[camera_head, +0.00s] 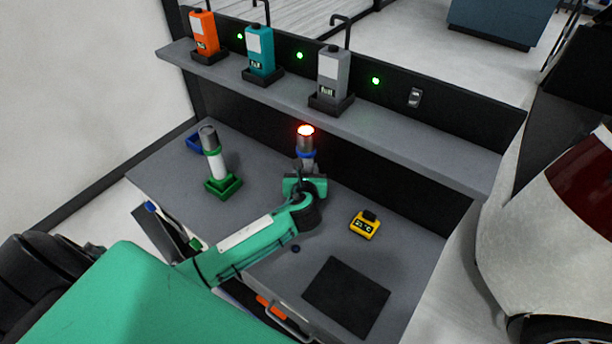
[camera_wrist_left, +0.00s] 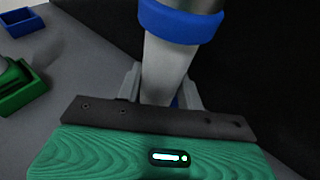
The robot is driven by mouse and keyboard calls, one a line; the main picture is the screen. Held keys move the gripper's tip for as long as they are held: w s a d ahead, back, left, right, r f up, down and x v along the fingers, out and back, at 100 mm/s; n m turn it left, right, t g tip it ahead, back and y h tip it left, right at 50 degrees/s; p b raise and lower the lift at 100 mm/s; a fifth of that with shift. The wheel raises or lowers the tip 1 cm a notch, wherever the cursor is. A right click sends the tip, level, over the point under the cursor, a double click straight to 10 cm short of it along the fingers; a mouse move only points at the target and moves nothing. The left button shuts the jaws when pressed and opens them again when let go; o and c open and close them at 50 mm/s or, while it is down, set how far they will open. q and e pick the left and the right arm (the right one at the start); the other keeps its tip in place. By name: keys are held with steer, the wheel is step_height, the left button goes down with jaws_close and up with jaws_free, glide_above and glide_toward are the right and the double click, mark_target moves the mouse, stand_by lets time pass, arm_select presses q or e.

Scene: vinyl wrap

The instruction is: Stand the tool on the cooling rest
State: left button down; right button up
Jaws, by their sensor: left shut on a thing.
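My left gripper (camera_head: 304,178) is shut on a pale grey tool with a blue band (camera_head: 307,153). The tool is roughly upright, with its red-glowing tip at the top. Its lower end is hidden by the gripper, so I cannot tell whether it touches the bench. In the left wrist view the tool's body (camera_wrist_left: 166,62) is between the fingers (camera_wrist_left: 162,92), below the blue band. An empty-looking blue square rest (camera_head: 193,142) is at the back left of the bench, partly behind another tool. It also shows in the left wrist view (camera_wrist_left: 37,27). My right gripper is not in view.
A white, green-banded tool (camera_head: 215,160) stands in a green rest (camera_head: 223,189). A yellow meter (camera_head: 364,225) and a dark mat (camera_head: 346,294) are on the right. The shelf (camera_head: 420,142) above holds orange, teal and grey bottles. Bench between the green rest and gripper is clear.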

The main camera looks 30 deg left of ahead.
arm_select(q)
steer(key=shift+f, duration=1.35)
steer(key=c, duration=1.3)
jaws_free()
steer(key=shift+s+f, duration=0.1)
steer(key=shift+f, duration=0.05)
steer(key=shift+c, duration=0.2)
steer(key=o, duration=0.4)
steer(key=shift+o, duration=0.2)
